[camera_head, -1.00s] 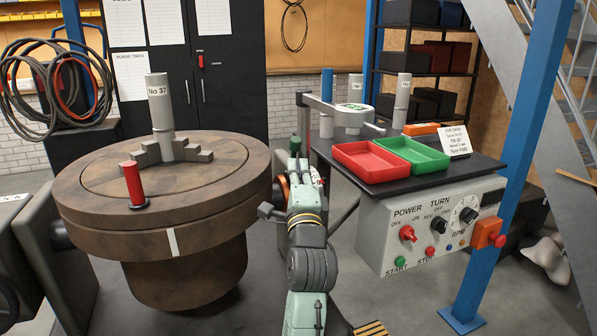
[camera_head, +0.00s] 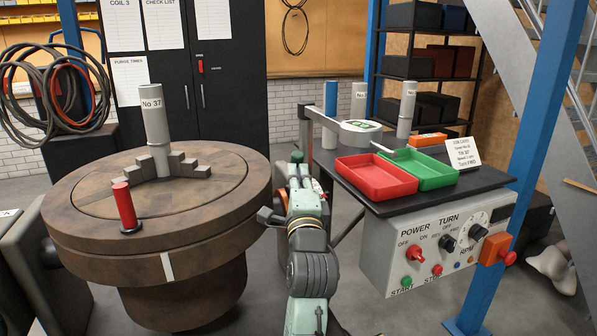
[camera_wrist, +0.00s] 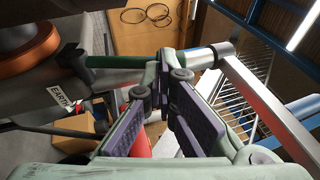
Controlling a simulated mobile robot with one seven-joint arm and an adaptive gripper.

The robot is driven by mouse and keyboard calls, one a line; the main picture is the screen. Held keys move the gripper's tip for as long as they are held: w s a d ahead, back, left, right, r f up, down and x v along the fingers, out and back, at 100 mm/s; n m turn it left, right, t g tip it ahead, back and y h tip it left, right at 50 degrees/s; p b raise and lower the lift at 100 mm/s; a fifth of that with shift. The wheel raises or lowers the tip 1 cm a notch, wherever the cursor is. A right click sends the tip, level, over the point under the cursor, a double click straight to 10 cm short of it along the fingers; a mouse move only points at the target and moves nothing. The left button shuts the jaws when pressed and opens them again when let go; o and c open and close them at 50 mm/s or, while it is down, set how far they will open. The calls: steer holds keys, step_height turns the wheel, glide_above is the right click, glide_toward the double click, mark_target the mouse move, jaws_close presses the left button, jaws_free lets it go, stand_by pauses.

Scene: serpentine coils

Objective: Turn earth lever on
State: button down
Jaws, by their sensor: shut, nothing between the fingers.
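The EARTH label (camera_wrist: 62,97) shows at the left of the wrist view, on a grey surface. Above it, a green bar with a dark end (camera_wrist: 120,61), apparently the earth lever, runs across to my fingertips. In the head view a small green-topped part (camera_head: 297,156) stands just beyond my gripper; I cannot tell if it is the same lever. My gripper (camera_wrist: 166,62) is shut and empty, its fingertips at the right end of the green bar. Whether they touch it I cannot tell. In the head view my arm hides most of my gripper (camera_head: 299,182).
A large round brown table (camera_head: 75,225) with a red handle (camera_head: 125,205) stands close on the left. A control box (camera_head: 385,262) under a black shelf with red (camera_head: 375,177) and green (camera_head: 425,165) trays is close on the right.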

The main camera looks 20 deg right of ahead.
mark_target(293, 162)
steer(key=r+p, duration=0.1)
steer(key=g+p, duration=0.1)
steer(key=p, duration=0.1)
steer(key=shift+w+r+y, duration=0.3)
steer(key=shift+w+r, duration=0.05)
steer(key=p, duration=0.2)
steer(key=shift+w+r+n+g+p, duration=0.2)
steer(key=shift+w+n+g+p, duration=0.15)
steer(key=shift+n+g+p, duration=0.05)
steer(key=shift+w+p, duration=0.35)
steer(key=shift+p, duration=0.35)
steer(key=shift+w, duration=0.35)
steer(key=shift+f, duration=0.1)
